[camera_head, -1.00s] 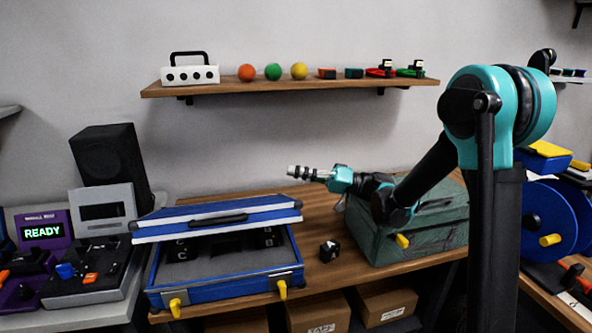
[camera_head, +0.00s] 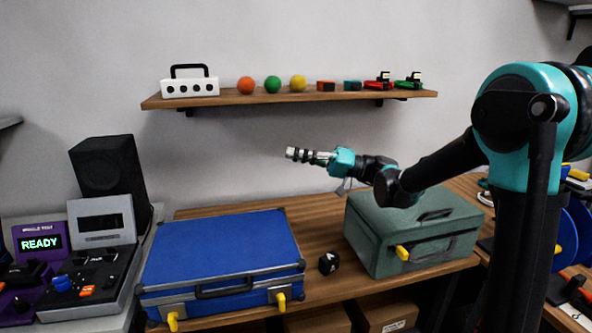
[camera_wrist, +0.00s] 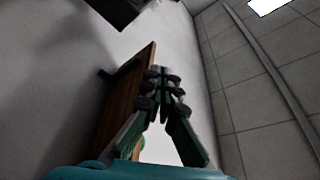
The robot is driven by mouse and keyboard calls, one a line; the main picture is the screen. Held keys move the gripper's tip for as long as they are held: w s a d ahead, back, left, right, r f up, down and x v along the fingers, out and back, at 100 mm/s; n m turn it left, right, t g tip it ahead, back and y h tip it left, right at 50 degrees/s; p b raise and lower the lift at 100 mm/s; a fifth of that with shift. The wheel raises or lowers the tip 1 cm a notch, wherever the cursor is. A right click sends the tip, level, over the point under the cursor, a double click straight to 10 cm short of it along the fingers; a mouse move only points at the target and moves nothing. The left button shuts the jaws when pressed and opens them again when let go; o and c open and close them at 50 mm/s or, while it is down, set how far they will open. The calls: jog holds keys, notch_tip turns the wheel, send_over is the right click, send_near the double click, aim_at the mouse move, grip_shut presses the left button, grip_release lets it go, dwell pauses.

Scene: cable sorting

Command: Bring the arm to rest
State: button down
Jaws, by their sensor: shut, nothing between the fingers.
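My gripper (camera_head: 290,153) is shut and empty. It hangs in the air above the workbench, in front of the wall and below the wooden shelf, pointing left. In the wrist view my gripper's fingers (camera_wrist: 165,75) are together with nothing between them, and the camera looks up at the shelf's underside, the wall and the ceiling. My arm reaches in from the right, bent at the elbow, over the green case (camera_head: 415,235).
A blue case (camera_head: 220,250) with its lid down lies on the bench (camera_head: 325,220). The wooden shelf (camera_head: 240,99) holds a white box, balls and small parts. A READY display (camera_head: 40,243) and a speaker (camera_head: 108,168) stand left.

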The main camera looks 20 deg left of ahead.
jog(key=s+d+f+m+t+h, duration=0.25)
jog(key=d+f+h, duration=0.25)
jog(key=d+f, duration=0.4)
jog(key=s+d+f+m+t+h, duration=0.2)
jog(key=d+f+m+t+h, duration=0.15)
jog(key=d+f, duration=0.6)
jog(key=s+d+f+m+t+h, duration=0.1)
jog(key=s+d+f+h, duration=0.2)
jog(key=d+f, duration=0.2)
jog(key=s+d+f+m+t+h, duration=0.1)
jog(key=s+d+f+m+h, duration=0.1)
jog(key=d, duration=0.9)
jog(key=s+d+f+m+t+h, duration=0.1)
jog(key=s+d+f+h, duration=0.3)
jog(key=d+f+h, duration=0.2)
notch_tip(320, 180, down, 2)
jog(key=shift+d+f+t, duration=0.1)
jog(key=shift+d+t, duration=0.3)
jog(key=shift+d, duration=0.5)
jog(key=shift+w, duration=0.1)
